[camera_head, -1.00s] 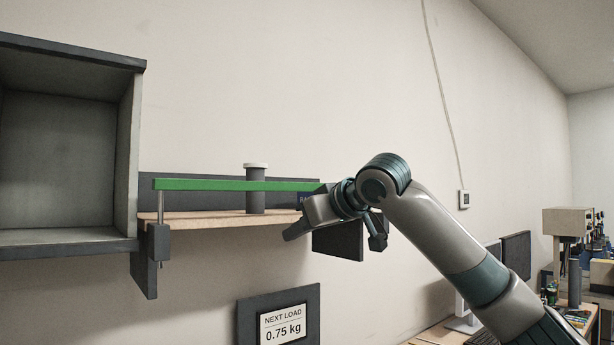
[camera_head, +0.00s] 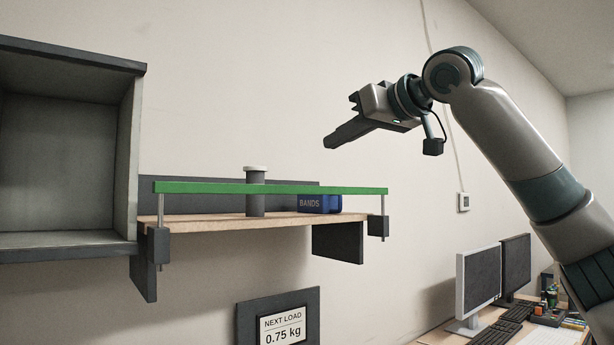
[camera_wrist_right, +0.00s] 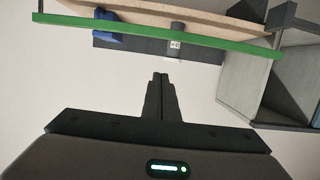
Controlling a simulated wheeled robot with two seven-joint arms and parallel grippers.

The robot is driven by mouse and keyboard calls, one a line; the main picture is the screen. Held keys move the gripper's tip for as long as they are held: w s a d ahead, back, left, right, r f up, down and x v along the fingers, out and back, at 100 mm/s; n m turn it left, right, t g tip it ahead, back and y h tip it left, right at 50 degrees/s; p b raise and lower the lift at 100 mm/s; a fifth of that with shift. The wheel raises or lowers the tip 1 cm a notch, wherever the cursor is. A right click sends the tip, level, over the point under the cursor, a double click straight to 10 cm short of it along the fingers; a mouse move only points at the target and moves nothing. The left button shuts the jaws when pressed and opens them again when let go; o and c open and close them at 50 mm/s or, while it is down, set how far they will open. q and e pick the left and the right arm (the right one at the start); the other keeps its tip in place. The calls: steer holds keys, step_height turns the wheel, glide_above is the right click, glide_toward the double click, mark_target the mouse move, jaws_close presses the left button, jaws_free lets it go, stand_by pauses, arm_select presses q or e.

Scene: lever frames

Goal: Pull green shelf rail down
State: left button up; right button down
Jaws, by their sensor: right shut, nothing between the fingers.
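The green shelf rail (camera_head: 300,189) runs level across the front of a wooden shelf (camera_head: 215,222), raised above the board on a thin post at each end. The posts go into dark blocks at the shelf's front corners. My right gripper (camera_head: 328,143) is above the rail's right half, apart from it, with its fingers shut and empty. In the right wrist view the shut fingers (camera_wrist_right: 161,76) point toward the rail (camera_wrist_right: 150,34), with a gap between. My left gripper is not in view.
A grey cylinder with a white cap (camera_head: 256,200) and a blue box marked BANDS (camera_head: 320,204) stand on the shelf behind the rail. A dark open cabinet (camera_head: 70,150) is at the left. A load sign (camera_head: 280,325) hangs below. Monitors (camera_head: 480,285) stand lower right.

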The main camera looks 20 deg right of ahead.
steer(key=p, duration=0.5)
glide_above(299, 190)
steer(key=s+d, duration=0.1)
steer(key=d, duration=0.1)
step_height(299, 190, down, 2)
steer(key=f, duration=0.3)
steer(key=f+p, duration=0.1)
steer(key=shift+a+f, duration=0.25)
